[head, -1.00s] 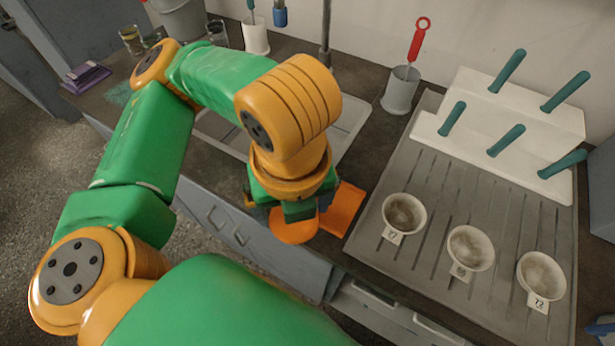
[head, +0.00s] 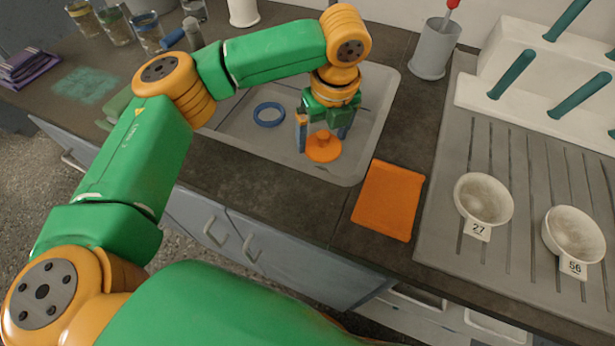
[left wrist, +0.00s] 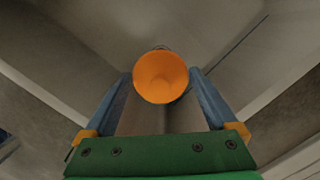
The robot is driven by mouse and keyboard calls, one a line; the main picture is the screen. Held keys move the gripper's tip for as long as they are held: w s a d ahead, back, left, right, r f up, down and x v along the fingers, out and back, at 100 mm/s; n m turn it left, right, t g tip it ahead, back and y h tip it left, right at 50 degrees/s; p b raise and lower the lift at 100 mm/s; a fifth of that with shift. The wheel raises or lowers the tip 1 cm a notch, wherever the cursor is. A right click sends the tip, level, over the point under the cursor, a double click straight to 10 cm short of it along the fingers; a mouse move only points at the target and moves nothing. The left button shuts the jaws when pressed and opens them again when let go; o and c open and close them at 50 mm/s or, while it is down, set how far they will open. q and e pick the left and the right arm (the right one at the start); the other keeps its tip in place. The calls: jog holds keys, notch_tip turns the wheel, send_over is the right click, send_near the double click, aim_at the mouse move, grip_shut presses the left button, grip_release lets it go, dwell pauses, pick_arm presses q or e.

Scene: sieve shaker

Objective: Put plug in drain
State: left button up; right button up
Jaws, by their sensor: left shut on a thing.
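The orange plug (head: 322,149) is a round disc with a small knob on top. My left gripper (head: 323,134) is shut on it and holds it over the right part of the grey sink (head: 234,132). In the left wrist view the plug (left wrist: 160,78) sits between the two blue fingers, its round face filling the middle. A thin dark rim, perhaps the drain (left wrist: 161,47), peeks out just past the plug's far edge. The rest of it is hidden by the plug. My right gripper is not in view.
A blue ring (head: 269,114) lies in the sink, left of the plug. An orange cloth (head: 388,200) lies on the counter at right. Numbered bowls (head: 483,199) stand on the ribbed board. A grey cup (head: 434,48) and several glasses (head: 147,33) stand behind.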

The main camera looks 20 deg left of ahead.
aim_at(319, 167)
pick_arm(q)
jog(key=f, duration=0.3)
jog(key=f+b, duration=0.1)
jog(key=f, duration=0.3)
jog(key=f+b, duration=0.1)
jog(key=f, duration=0.3)
jog(key=shift+w+a, duration=0.25)
jog(key=shift+a, duration=0.05)
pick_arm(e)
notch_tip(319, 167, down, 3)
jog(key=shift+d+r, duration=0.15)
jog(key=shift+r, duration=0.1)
pick_arm(q)
jog(key=o, duration=1)
jog(key=shift+f, duration=0.1)
jog(key=shift+r, duration=0.4)
jog(key=r, duration=0.3)
jog(key=s+d+r+p, duration=0.1)
jog(key=r, duration=0.3)
jog(key=r+p, duration=0.1)
jog(key=r, duration=0.3)
jog(key=shift+s+d+r, duration=0.15)
jog(key=shift+r, duration=0.1)
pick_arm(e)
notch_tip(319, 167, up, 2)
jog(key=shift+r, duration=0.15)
